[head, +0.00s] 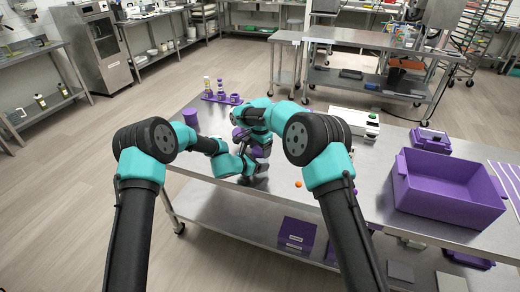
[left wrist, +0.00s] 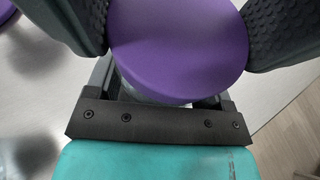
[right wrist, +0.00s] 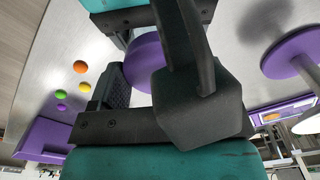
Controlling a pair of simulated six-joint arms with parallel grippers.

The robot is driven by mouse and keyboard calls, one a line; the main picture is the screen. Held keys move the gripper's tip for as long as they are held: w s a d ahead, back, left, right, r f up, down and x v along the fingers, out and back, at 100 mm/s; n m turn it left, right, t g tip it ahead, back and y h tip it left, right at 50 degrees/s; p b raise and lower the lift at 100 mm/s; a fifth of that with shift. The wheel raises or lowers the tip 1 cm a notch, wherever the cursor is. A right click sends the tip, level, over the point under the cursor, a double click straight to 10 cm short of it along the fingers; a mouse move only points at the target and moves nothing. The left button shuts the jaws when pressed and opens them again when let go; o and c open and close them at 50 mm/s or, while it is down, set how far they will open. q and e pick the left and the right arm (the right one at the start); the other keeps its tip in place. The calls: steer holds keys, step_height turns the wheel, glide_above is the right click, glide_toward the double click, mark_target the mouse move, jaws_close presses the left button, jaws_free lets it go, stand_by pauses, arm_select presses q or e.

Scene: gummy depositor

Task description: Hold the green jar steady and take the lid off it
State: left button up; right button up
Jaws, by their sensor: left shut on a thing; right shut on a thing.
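No green jar body shows; whether these purple parts are lid or jar, I cannot tell.
A purple bin (head: 450,213) and a smaller purple box (head: 432,140) stand right. A white device (head: 352,121) is behind. Several small balls lie loose, one orange (head: 298,184).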

steer(key=o, duration=1)
steer(key=shift+r, duration=2.25)
steer(key=shift+c, duration=0.3)
steer(key=shift+r+m, duration=1.6)
steer(key=shift+r, duration=0.15)
